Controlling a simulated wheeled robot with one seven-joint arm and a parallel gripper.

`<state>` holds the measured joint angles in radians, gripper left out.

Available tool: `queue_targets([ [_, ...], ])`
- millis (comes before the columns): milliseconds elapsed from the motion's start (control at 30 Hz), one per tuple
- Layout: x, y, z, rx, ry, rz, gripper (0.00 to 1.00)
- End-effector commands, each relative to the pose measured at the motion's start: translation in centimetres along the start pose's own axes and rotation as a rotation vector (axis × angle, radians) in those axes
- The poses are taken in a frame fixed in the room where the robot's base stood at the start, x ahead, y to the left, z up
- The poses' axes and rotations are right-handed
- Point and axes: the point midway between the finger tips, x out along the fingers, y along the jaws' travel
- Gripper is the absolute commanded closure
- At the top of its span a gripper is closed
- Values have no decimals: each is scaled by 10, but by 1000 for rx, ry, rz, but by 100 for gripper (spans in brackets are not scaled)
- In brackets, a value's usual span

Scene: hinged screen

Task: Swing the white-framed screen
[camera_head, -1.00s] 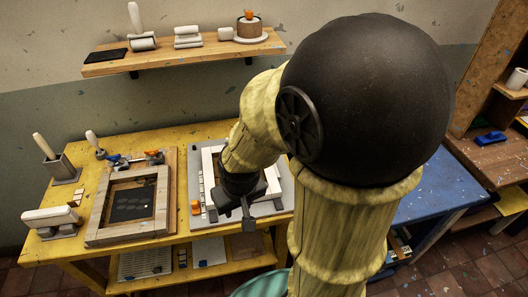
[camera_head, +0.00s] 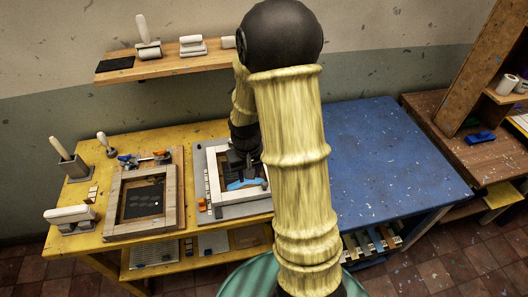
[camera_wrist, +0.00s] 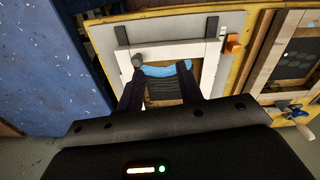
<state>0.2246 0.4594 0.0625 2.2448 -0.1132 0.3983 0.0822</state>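The white-framed screen (camera_head: 213,174) lies on a grey board on the yellow table, partly hidden by my arm. In the wrist view the white frame (camera_wrist: 211,68) surrounds a dark panel with a blue patch (camera_wrist: 165,70). A grey knob (camera_wrist: 139,60) shows by the frame's edge, close to my left fingertip. My gripper (camera_wrist: 160,71) is open, with its two dark fingers apart over the screen and nothing visible between them. In the head view my gripper (camera_head: 243,158) is over the back part of the screen. I cannot tell whether it touches the frame.
A wooden-framed screen (camera_head: 172,208) lies to the left, with small clamps (camera_head: 145,159) behind it. An orange block (camera_head: 202,205) sits beside the white frame. A blue table (camera_head: 390,150) stands clear to the right. A wall shelf (camera_head: 170,66) holds rollers above.

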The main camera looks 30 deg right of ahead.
Motion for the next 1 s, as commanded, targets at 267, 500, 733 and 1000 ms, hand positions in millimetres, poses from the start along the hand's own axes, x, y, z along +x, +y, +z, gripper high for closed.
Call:
queue_targets([
  [267,17,46,-31,104,-117,-14,64],
  [500,35,59,-36,132,-146,-22,64],
  [733,36,59,-36,132,-145,-21,64],
  [1000,49,58,-34,131,-145,-21,64],
])
